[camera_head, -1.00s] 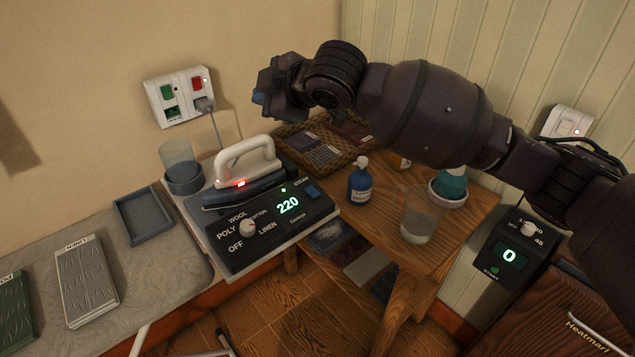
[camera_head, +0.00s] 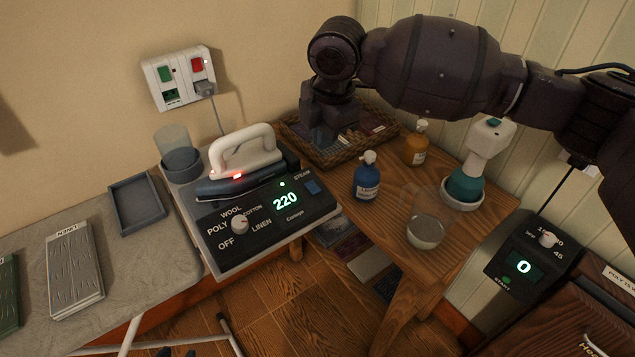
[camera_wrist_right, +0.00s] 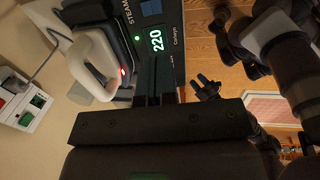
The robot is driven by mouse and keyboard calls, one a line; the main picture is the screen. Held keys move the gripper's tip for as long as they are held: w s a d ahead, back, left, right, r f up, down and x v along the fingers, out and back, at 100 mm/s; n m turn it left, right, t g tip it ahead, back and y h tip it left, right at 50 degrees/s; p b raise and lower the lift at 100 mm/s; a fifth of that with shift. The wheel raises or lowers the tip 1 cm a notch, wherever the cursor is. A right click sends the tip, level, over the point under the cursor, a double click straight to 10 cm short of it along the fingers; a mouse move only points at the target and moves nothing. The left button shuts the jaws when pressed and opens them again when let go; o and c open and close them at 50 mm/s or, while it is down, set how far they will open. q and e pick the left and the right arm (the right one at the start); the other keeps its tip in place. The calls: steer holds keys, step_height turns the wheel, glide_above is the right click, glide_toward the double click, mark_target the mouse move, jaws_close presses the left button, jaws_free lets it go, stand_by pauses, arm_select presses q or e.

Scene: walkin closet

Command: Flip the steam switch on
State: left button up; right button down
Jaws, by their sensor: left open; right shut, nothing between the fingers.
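The steam switch (camera_head: 312,187) is a blue square button under the word STEAM on the black iron-station panel (camera_head: 270,222). I cannot tell its on or off position. The panel display reads 220, with a small green light above it. The switch also shows at the top of the right wrist view (camera_wrist_right: 151,7). My right gripper (camera_head: 325,138) points down, shut and empty, above and behind the switch, in front of the basket from this view. Its fingers (camera_wrist_right: 156,78) overlap the panel in the wrist view. My left gripper (camera_wrist_right: 207,84) appears small, open and empty, over the floor.
The iron (camera_head: 245,165) rests on the station beside the switch. A wicker basket (camera_head: 345,155), a blue bottle (camera_head: 368,180), an amber bottle (camera_head: 416,145), a glass (camera_head: 427,232) and a white-and-teal bottle (camera_head: 466,184) crowd the wooden table. A wall outlet (camera_head: 178,78) holds the plug.

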mark_target(316, 192)
steer(key=shift+f, duration=0.1)
steer(key=f, duration=0.4)
steer(key=w+f+b, duration=0.1)
steer(key=f, duration=0.3)
steer(key=a+f+b, duration=0.1)
steer(key=f, duration=0.3)
steer(key=shift+w+a+f, duration=0.1)
steer(key=shift+w+f, duration=0.25)
steer(key=shift+f, duration=0.5)
arm_select(q)
steer(key=shift+w+d+f, duration=0.15)
steer(key=shift+w+f, duration=0.15)
steer(key=shift+f, duration=0.45)
steer(key=shift+w+r, duration=0.1)
steer(key=shift+r, duration=0.1)
arm_select(e)
steer(key=shift+f, duration=0.15)
arm_select(q)
steer(key=shift+f, duration=0.1)
arm_select(e)
steer(key=shift+r+p, duration=0.5)
steer(key=shift+r, duration=0.35)
arm_select(q)
steer(key=shift+w+r, duration=0.1)
steer(key=shift+r, duration=0.6)
